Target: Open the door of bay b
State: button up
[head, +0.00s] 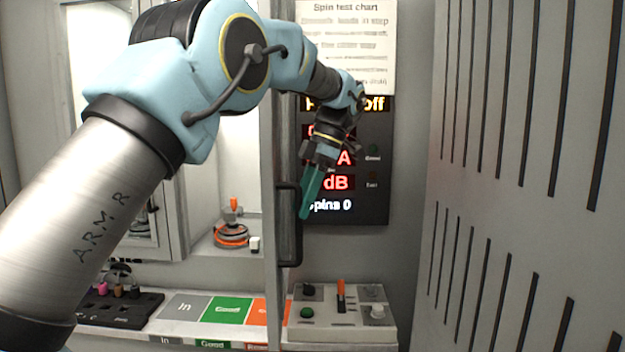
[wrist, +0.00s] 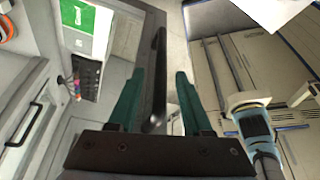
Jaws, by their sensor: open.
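A pale door (head: 272,130) stands swung out, almost edge-on in the head view, beside a lit bay whose inside shows. No bay letter is readable. Its black bar handle (head: 293,225) is upright on the door's right side. My gripper (head: 306,210) points down beside the handle's upper part, its green fingers open. In the wrist view the handle (wrist: 157,75) runs between the two spread fingers of my gripper (wrist: 158,88), with gaps at both sides. The wrist view shows no clear contact.
A motor with an orange rim (head: 231,234) sits in the lit bay. A display panel (head: 365,200) is behind my gripper. A slotted grey panel (head: 530,180) fills the right side.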

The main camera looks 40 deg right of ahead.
jog(key=v, duration=0.7)
jog(key=shift+r+p, duration=0.25)
jog(key=shift+p, duration=0.15)
jog(key=shift+s, duration=0.1)
